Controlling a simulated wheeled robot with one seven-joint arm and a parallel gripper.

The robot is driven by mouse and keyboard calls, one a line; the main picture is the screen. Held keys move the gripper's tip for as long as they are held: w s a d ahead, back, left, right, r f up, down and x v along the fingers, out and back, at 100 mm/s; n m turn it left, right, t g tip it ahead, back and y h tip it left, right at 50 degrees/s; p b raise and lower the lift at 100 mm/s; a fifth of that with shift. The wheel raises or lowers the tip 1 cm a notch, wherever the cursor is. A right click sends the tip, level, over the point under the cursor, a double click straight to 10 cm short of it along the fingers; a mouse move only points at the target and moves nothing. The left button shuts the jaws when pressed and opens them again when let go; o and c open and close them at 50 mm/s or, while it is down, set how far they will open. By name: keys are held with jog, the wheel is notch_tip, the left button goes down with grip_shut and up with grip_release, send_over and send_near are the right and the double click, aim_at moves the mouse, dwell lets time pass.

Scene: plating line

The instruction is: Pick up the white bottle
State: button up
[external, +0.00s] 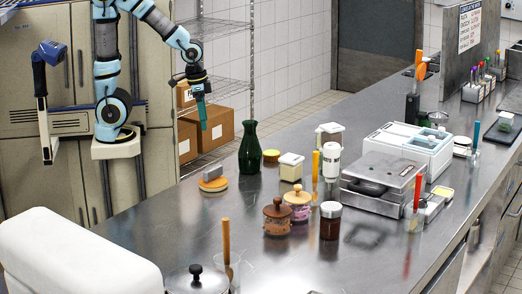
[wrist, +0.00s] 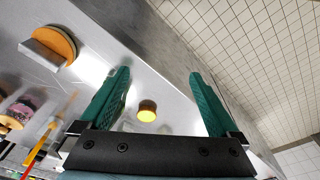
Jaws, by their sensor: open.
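The white bottle (external: 331,160) stands upright on the steel counter, near its middle, with dark lettering on its side. My gripper (external: 203,122) hangs at the counter's far left edge, well to the left of the bottle and apart from it. In the wrist view my gripper (wrist: 160,95) shows two green fingers spread wide with nothing held between them. I cannot make out the white bottle in the wrist view.
A dark green bottle (external: 250,150) stands between my gripper and the white bottle. Around the white bottle are a yellow-handled tool (external: 315,165), a lidded square jar (external: 291,168) and a steel appliance (external: 378,185).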

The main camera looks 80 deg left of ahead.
notch_tip(320, 180, up, 7)
jog(key=w+d+f+t+y+b, duration=0.1)
jog(key=w+d+f+t+b, duration=0.1)
jog(key=w+b, duration=0.55)
jog(key=t+h+b, duration=0.2)
jog(key=t+b, duration=0.8)
jog(key=b, duration=0.6)
send_over(331, 168)
jog(key=s+a, duration=0.3)
jog(key=s, duration=0.3)
notch_tip(331, 168, down, 2)
jog(key=a+p+x, duration=0.1)
jog(key=p+x, duration=0.1)
jog(key=x, duration=0.8)
jog(key=shift+d+f+p, duration=0.4)
jog(key=shift+d+f, duration=0.1)
jog(key=shift+d, duration=0.05)
jog(key=shift+w, duration=0.1)
